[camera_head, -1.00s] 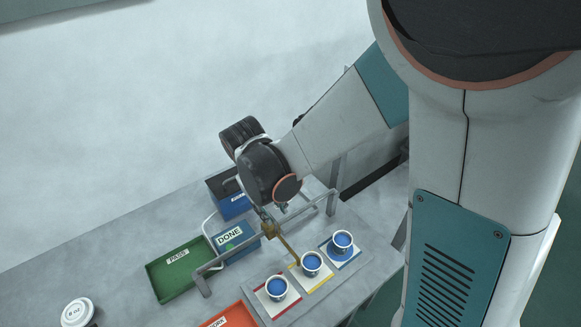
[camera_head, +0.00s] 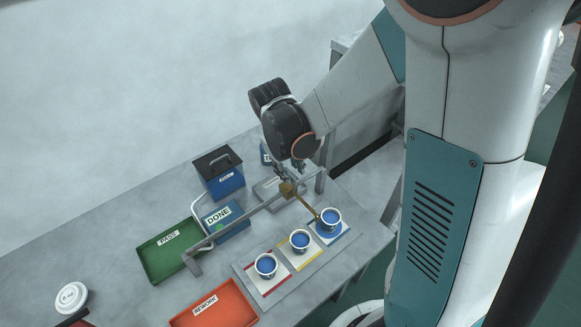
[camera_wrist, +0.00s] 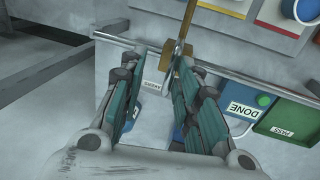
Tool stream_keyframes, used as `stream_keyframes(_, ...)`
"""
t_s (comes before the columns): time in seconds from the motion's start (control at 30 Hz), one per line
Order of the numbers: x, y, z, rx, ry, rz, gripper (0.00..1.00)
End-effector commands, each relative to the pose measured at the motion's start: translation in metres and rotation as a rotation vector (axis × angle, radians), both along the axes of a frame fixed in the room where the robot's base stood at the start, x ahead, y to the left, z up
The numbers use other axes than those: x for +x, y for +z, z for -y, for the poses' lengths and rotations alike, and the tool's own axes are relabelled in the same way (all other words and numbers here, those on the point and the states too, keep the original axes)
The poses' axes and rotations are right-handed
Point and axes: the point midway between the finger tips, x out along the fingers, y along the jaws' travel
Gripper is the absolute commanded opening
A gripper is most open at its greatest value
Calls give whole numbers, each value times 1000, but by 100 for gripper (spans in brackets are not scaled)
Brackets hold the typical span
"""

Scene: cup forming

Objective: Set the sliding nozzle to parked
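The brass sliding nozzle (camera_head: 288,188) sits on a grey rail (camera_head: 240,218), toward its right end. Its thin spout slants down to the cup (camera_head: 329,219) on the blue mat (camera_head: 341,239). In the wrist view the brass block (camera_wrist: 168,62) is at the fingertips, nearer the right finger. My gripper (camera_head: 291,168) is over the rail by the nozzle. In the wrist view my gripper (camera_wrist: 160,62) has its fingers apart, with a gap left of the block. I cannot tell whether the right finger touches the block. No parked marking is legible.
Cups stand on the yellow mat (camera_head: 317,253) and red mat (camera_head: 260,285). A blue DONE box (camera_head: 232,232), green PASS tray (camera_head: 158,267), orange REWORK tray (camera_head: 235,312) and dark-lidded blue box (camera_head: 226,184) surround the rail. A white lid (camera_head: 71,297) lies at left.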

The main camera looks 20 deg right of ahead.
Motion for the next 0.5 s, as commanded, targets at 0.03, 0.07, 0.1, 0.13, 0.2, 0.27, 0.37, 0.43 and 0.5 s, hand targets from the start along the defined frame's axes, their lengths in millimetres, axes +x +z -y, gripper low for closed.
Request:
stream_keyframes(0.03,0,0,0,0,0,0,30)
stream_keyframes(0.07,0,0,0,0,0,0,30)
stream_keyframes(0.1,0,1,0,0,0,0,30)
stream_keyframes(0.13,0,2,0,0,0,0,30)
stream_keyframes(0.2,0,5,-1,0,0,0,30)
stream_keyframes(0.27,-1,10,-1,0,1,0,30)
stream_keyframes(0.37,-1,16,-3,0,1,0,30)
stream_keyframes(0.43,-1,21,-3,0,0,0,30)
stream_keyframes(0.5,-2,25,-4,0,0,0,30)
